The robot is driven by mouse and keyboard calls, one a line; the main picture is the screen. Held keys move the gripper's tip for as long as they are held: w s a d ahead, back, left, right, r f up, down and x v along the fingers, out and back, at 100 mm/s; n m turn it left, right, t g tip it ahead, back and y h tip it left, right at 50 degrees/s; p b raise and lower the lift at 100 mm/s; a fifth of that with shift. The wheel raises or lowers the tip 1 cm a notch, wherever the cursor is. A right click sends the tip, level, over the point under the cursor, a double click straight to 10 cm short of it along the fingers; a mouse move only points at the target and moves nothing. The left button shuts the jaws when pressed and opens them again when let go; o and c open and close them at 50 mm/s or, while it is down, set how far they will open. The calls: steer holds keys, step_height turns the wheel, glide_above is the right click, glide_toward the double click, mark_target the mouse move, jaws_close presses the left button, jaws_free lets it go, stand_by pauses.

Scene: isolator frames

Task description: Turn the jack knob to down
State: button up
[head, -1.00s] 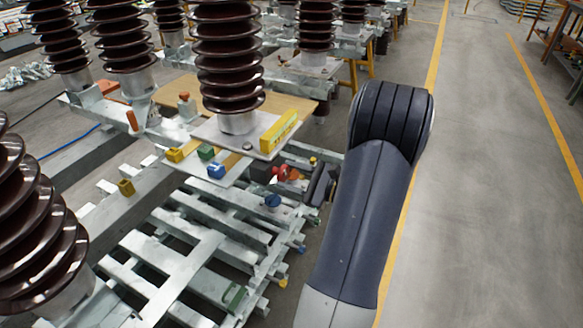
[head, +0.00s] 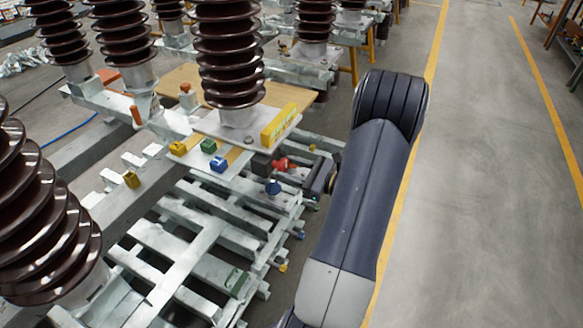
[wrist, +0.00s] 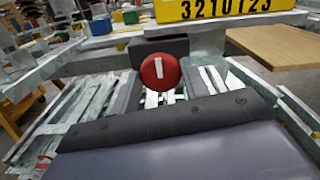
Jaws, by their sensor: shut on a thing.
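A round red knob (wrist: 160,72) with a white bar mark faces me in the wrist view. The bar stands nearly upright. The knob sits in front of a dark block (wrist: 158,48) under a metal plate. My gripper (wrist: 163,88) has its dark fingers on the left and right of the knob and is shut on it. In the head view the red knob (head: 282,163) shows just left of my gripper, at the right side of the frame, partly covered. No label for the knob's positions is readable.
A yellow number plate (head: 280,125) stands above the knob. A blue knob (head: 272,187) sits close by, lower left. Yellow, green and blue blocks (head: 209,146) lie on the metal plate. Brown ribbed insulators (head: 231,60) rise behind. The floor (head: 480,200) to the right is clear.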

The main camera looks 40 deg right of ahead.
steer(key=o, duration=1)
steer(key=v, duration=1)
steer(key=shift+s+d, duration=0.15)
steer(key=shift+s, duration=0.2)
steer(key=shift+w, duration=0.1)
steer(key=x, duration=1)
steer(key=shift+w+a, duration=0.2)
steer(key=shift+w, duration=0.1)
steer(key=shift+s, duration=0.1)
